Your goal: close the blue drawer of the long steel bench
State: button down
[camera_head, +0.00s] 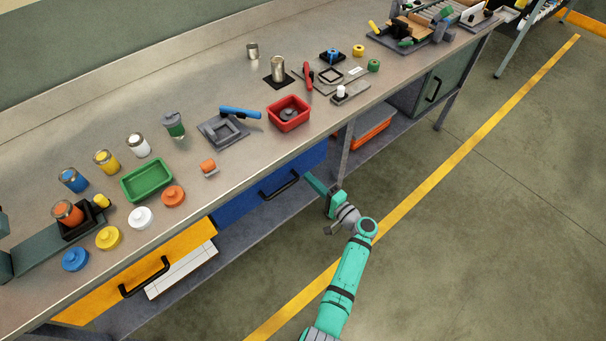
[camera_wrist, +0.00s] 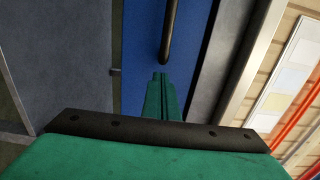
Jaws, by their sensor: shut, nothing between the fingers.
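The blue drawer (camera_head: 240,203) is under the front edge of the long steel bench (camera_head: 235,185), with a black bar handle (camera_head: 280,184) on its front. How far it stands out from the bench is hard to tell. My gripper (camera_head: 308,175) is shut and empty, its fingers pointing at the right part of the blue front. In the wrist view the shut fingertips (camera_wrist: 160,76) are in front of the blue drawer front (camera_wrist: 139,50), just below the end of the black handle (camera_wrist: 168,35) in the picture. Whether they touch the front is unclear.
A yellow drawer (camera_head: 190,248) with a black handle is left of the blue one. An orange bin (camera_head: 371,135) sits on the lower shelf to the right. Jars, lids and trays, including a red tray (camera_head: 289,113), stand on the benchtop. Floor in front is clear.

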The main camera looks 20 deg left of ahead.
jog(key=v, duration=0.9)
jog(key=shift+s+d, duration=0.25)
jog(key=shift+d, duration=0.1)
